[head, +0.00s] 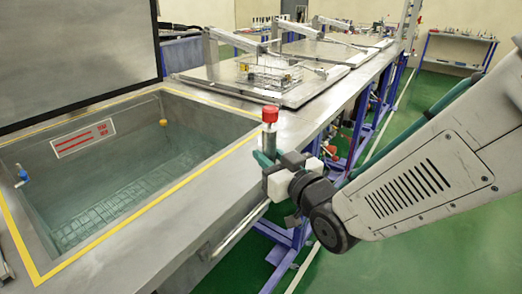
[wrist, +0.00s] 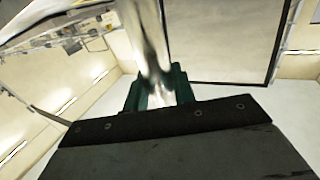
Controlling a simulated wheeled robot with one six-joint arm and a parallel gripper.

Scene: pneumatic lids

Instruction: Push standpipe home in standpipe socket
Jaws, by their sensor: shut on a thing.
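The standpipe is a shiny grey metal tube (head: 269,138) with a red top, upright in the head view beside the right rim of the sunken tank. My gripper (head: 264,158) has green fingers and is shut around the tube below the red top. In the wrist view the tube (wrist: 148,40) rises between the green fingers of my gripper (wrist: 158,88). The tube's lower end is hidden behind the gripper in the head view. I cannot make out the standpipe socket in either view, nor tell whether the tube touches anything below.
The water-filled tank (head: 60,158) has a yellow-striped rim, a blue fitting (head: 23,175) and a yellow fitting (head: 163,122). Behind it, a wire basket (head: 270,72) stands on the metal bench by lid arms.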

